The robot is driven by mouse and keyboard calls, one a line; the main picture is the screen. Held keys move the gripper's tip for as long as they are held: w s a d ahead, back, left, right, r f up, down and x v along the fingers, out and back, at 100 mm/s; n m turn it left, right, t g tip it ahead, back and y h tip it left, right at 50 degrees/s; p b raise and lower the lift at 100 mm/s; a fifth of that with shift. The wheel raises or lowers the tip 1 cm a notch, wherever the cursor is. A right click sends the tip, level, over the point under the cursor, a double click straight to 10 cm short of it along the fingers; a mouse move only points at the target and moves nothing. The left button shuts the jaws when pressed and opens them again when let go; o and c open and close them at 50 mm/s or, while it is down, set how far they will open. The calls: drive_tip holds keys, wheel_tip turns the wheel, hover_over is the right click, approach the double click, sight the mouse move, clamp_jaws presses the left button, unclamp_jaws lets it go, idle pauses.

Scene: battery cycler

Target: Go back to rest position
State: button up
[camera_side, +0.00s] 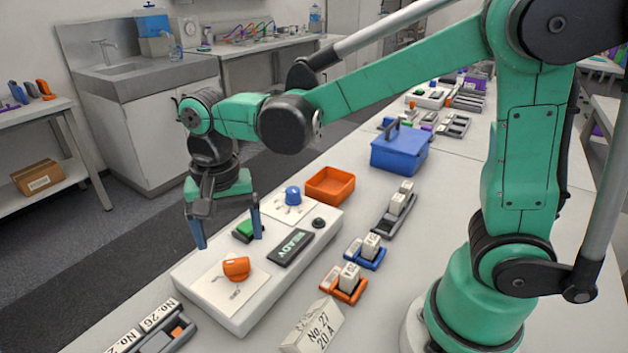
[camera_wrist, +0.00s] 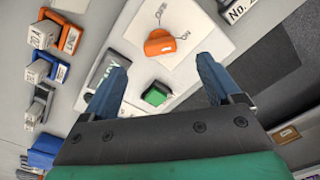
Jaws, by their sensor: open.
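My gripper (camera_side: 226,232) hangs above the white battery cycler panel (camera_side: 212,285), with its two blue fingers spread apart and nothing between them. In the wrist view my gripper (camera_wrist: 163,82) is also open, its fingers on either side of the green button (camera_wrist: 155,96). The panel has an orange knob (camera_side: 236,268), a blue knob (camera_side: 292,195), a black button (camera_side: 318,222) and a dark display (camera_side: 291,248) reading READY. In the wrist view the orange knob (camera_wrist: 160,42) lies between OFF and ON labels; its exact setting is hard to tell.
An orange tray (camera_side: 330,186) and a blue box (camera_side: 400,150) stand behind the panel. An orange holder (camera_side: 344,287), a blue holder (camera_side: 366,254) and a grey holder (camera_side: 394,209) hold pale blocks on the right.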

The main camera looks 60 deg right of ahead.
drive_tip(key=s+d+r+n+t, duration=0.3)
drive_tip(key=s+d+n+t, duration=0.2)
drive_tip(key=d+n+t, duration=0.2)
drive_tip(key=shift+d+n, duration=0.6)
drive_tip(key=shift+d, duration=0.05)
